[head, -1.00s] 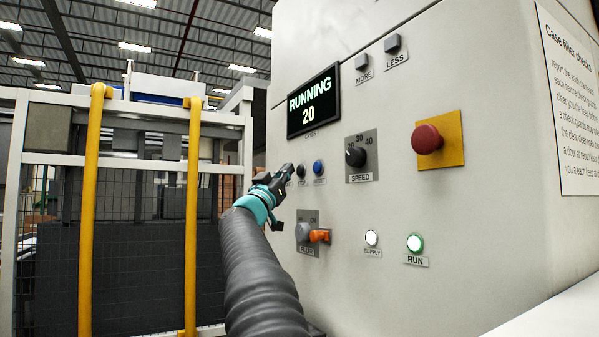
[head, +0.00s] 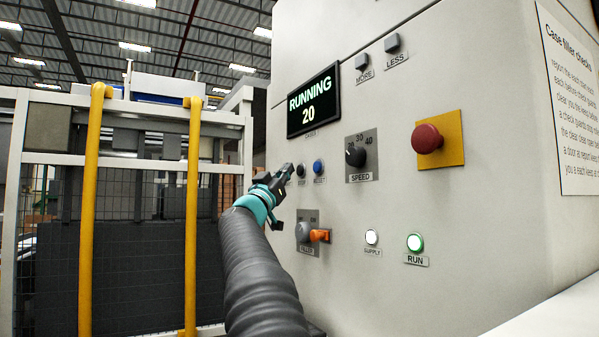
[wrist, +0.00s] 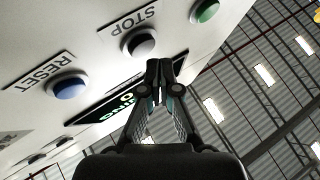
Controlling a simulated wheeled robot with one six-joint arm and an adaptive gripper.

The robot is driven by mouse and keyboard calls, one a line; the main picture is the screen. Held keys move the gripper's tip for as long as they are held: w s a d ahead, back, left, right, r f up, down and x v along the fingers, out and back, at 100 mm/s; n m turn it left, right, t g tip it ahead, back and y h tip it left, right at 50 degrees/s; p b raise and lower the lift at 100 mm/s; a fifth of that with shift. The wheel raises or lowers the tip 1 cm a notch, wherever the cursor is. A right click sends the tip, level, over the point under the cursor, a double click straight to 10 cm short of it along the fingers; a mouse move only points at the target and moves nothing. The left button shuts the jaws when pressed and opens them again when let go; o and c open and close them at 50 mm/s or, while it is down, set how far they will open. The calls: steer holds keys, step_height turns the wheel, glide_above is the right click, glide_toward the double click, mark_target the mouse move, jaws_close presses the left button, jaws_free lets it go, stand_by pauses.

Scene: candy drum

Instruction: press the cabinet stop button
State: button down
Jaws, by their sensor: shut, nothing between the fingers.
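The stop button (wrist: 139,45) is a small dark round button in a pale ring, with a STOP label beside it on the light cabinet face. In the head view the stop button (head: 301,170) sits under the display, left of the blue reset button (head: 319,168). My gripper (head: 287,169) is shut and empty, its tip just left of the stop button. In the wrist view my gripper's closed fingertips (wrist: 159,68) show just below and right of the button. I cannot tell whether they touch it. The display (head: 313,101) reads RUNNING 20.
A green button (wrist: 205,11) lies beyond the stop button. A speed knob (head: 356,157), an orange-handled filler switch (head: 319,236), a lit green run lamp (head: 415,243) and a red mushroom button (head: 428,139) share the panel. A fence with yellow posts (head: 193,215) stands left.

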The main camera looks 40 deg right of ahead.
steer(key=shift+d, duration=0.1)
steer(key=shift+s+d, duration=0.1)
steer(key=shift+d, duration=0.2)
steer(key=shift+s+d, duration=0.1)
steer(key=shift+d, duration=0.3)
stand_by(0.9)
steer(key=shift+a, duration=0.15)
steer(key=shift+w+a, duration=0.2)
steer(key=shift+a, duration=0.45)
steer(key=a, duration=0.2)
steer(key=w+a, duration=0.1)
steer(key=a, duration=0.2)
steer(key=shift+w, duration=0.1)
stand_by(0.5)
stand_by(0.7)
